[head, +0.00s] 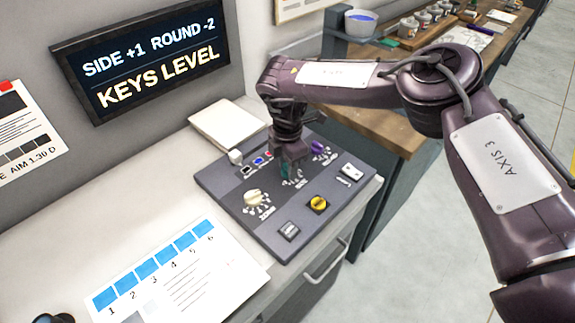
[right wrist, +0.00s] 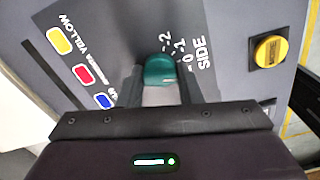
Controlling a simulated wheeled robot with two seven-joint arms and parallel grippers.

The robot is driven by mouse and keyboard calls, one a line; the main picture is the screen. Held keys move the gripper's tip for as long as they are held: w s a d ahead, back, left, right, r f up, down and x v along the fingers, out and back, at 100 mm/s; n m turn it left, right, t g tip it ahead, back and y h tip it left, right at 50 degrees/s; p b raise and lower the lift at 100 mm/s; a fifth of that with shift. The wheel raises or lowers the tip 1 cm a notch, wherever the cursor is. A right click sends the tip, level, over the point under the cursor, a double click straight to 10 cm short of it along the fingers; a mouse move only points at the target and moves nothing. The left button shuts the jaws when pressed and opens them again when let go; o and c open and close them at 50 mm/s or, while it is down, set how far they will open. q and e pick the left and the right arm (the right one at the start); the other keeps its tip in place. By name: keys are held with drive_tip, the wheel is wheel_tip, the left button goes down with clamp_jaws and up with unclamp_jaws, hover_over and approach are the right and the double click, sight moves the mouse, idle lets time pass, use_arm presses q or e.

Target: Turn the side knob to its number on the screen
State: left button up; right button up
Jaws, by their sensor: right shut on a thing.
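The screen (head: 140,62) on the wall reads "SIDE +1", "ROUND -2" and "KEYS LEVEL". The side knob is teal and sits on the dark control panel (head: 226,178); in the head view only a bit of it (head: 287,172) shows under my right gripper (head: 291,160). In the right wrist view the teal knob (right wrist: 159,69) stands between the two fingers of my right gripper (right wrist: 161,88), which is shut on it. The label SIDE and the marks -2, -1 and 0 show to its right. The knob's pointer and the other marks are hidden or unclear. My left gripper is out of view.
A sheet with blue squares (head: 180,275) lies in front. A bench (head: 400,140) stands to the right.

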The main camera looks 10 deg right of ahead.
drive_tip(key=shift+r+m, duration=0.1)
drive_tip(key=shift+m, duration=1.2)
drive_tip(key=shift+w+m, duration=0.1)
drive_tip(key=shift+m, duration=0.2)
drive_tip(key=o, duration=1)
wheel_tip(320, 180, up, 7)
drive_tip(key=shift+f+b, duration=0.2)
drive_tip(key=shift+b, duration=0.7)
drive_tip(key=shift+r, duration=0.6)
